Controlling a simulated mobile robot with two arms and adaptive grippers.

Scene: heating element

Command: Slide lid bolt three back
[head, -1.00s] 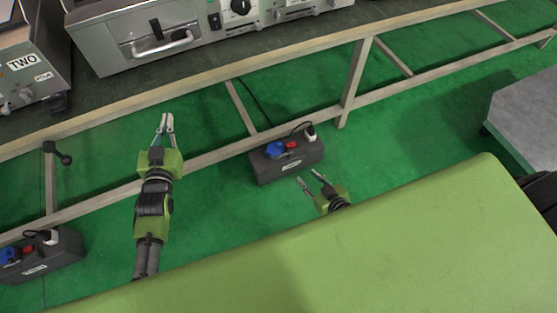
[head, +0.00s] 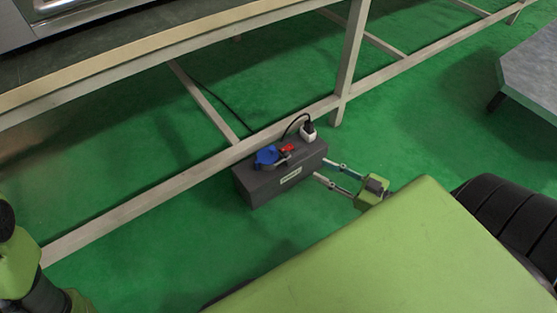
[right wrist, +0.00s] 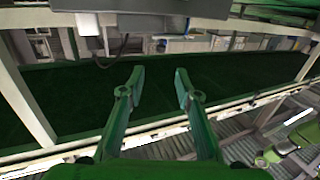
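No lid bolt can be made out in these frames. My right gripper (head: 320,167) is open and empty in the head view, low down at the right end of a dark box; whether its fingertips touch the box cannot be told. In the right wrist view its two fingers (right wrist: 158,84) stand apart with nothing between them. Part of my left arm (head: 12,255) shows at the left edge of the head view; its fingers are out of view.
The dark box (head: 250,183) carries a blue socket (head: 266,157), a red part (head: 287,148) and a white plug (head: 308,132) with a black cable. A bench frame (head: 345,75) stands behind it. A grey-topped table (head: 530,75) is at the right. Green floor (head: 170,235) is clear left of the box.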

